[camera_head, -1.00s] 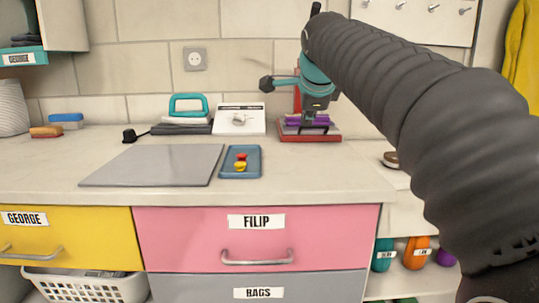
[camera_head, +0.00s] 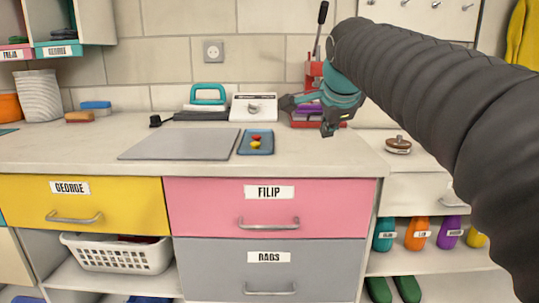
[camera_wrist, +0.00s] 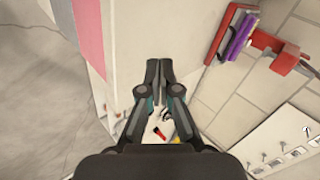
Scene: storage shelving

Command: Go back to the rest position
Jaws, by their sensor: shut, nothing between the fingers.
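My gripper (camera_head: 328,131) is above the right end of the counter, at the upper right of the head view. In that view it overlaps the red press (camera_head: 314,72), which has a long black lever and a purple folded item (camera_head: 305,111) in it. My gripper's two dark fingers (camera_wrist: 158,68) are together and empty in the wrist view. The press (camera_wrist: 283,58) and the purple item (camera_wrist: 238,38) show at the upper right there, apart from the fingers. My arm crosses the right side of the head view and hides part of the wall.
The counter (camera_head: 70,147) carries a grey board (camera_head: 180,144), a blue tray (camera_head: 256,150) with small red and yellow pieces, a teal-handled iron (camera_head: 207,98) and a white device (camera_head: 254,107). A round brown-topped object (camera_head: 398,145) stands right. Drawers and a white basket (camera_head: 118,254) are below.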

